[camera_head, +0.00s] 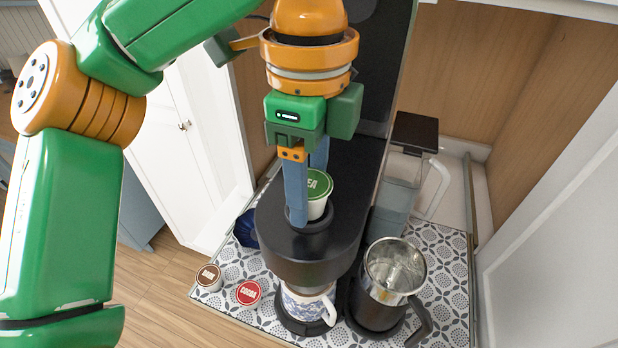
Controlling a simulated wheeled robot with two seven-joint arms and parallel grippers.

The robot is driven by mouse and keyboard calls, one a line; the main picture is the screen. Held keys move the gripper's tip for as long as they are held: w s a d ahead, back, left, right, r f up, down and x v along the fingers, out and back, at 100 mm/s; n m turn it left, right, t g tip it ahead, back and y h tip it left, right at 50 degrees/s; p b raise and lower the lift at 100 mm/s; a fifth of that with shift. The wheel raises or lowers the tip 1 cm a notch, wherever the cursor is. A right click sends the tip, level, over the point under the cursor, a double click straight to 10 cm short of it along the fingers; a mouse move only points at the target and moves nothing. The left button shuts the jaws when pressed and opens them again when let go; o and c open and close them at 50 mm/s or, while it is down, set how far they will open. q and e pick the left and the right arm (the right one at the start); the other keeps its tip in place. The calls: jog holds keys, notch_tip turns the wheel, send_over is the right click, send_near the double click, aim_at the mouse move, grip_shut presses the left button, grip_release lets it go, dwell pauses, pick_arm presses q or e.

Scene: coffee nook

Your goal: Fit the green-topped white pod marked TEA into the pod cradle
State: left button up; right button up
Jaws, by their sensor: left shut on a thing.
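The green-topped white pod (322,186) stands upright between the fingers of my left gripper (308,192). Only the letters "EA" show on its lid; a blue-grey finger hides the rest. My left gripper is shut on this pod, and its arm comes in from the upper left. The pod is over the pod cradle (322,226), a dark round opening in the top of the black coffee machine. The pod's white side still shows above the cradle rim. I cannot tell whether its base is inside the cradle. My right gripper is not in view.
A red-topped COCOA pod (248,293) and a brown-topped pod (208,278) stand on the patterned mat (440,255). A blue-patterned mug (306,304) is under the machine's head. A metal-rimmed jug (395,268) and a clear water tank (399,185) stand to the right.

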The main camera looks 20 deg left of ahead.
pick_arm(q)
jog(key=shift+f, duration=0.5)
dwell(0.4)
jog(key=o, duration=1.3)
jog(key=shift+c, duration=0.2)
jog(key=shift+o, duration=0.7)
jog(key=shift+w+f, duration=0.1)
jog(key=shift+w, duration=0.15)
jog(key=shift+s, duration=0.15)
